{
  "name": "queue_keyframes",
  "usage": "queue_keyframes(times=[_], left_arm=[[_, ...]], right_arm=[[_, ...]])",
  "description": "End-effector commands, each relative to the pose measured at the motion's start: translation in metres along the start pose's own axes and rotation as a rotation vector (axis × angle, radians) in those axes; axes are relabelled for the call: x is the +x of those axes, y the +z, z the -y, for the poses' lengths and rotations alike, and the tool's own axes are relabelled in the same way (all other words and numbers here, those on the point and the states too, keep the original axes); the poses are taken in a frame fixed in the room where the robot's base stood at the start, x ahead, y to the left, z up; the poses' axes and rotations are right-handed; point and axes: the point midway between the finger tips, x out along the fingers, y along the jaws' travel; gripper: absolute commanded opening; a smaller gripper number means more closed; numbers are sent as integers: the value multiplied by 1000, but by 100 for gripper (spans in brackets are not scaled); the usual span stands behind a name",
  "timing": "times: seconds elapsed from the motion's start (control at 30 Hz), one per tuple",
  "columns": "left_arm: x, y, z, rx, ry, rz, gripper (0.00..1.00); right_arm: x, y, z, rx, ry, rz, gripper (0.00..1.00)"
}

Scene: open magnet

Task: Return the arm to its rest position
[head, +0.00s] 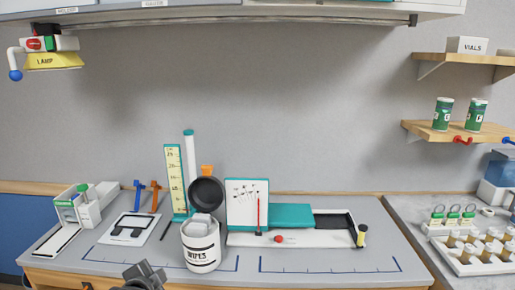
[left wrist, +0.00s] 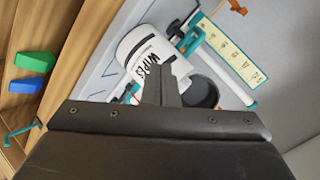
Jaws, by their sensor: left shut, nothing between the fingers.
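My left gripper (head: 145,272) is at the bottom edge of the head view, at the front of the grey bench (head: 240,277). Its fingers are shut with nothing between them, also in the left wrist view (left wrist: 168,68). A white canister marked WIPES (head: 201,254) stands to the right of the gripper, with white wipes showing at its top and its round black lid (head: 206,191) swung up behind. The canister (left wrist: 146,46) also shows beyond the fingers in the left wrist view, partly hidden by them. My right gripper is not in view.
A yellow lamp (head: 53,62) hangs upper left. Vial racks (head: 486,252) are on the right counter. The front right bench strip is clear.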

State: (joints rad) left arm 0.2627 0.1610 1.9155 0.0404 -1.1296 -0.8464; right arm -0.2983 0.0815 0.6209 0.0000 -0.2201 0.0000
Motion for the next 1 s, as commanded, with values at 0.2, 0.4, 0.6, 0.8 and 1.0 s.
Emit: queue_keyframes(times=[0.2,0.4,0.6,0.8,1.0], left_arm=[[-60,87,-89,-290,138,193,0],[-133,146,-152,-546,210,393,0],[-195,179,-188,-726,231,553,0],[-245,198,-211,-856,231,681,0],[-238,217,-233,-898,237,733,0]], right_arm=[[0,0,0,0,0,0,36],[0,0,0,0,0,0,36],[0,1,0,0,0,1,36],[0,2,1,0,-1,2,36],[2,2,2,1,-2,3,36]])
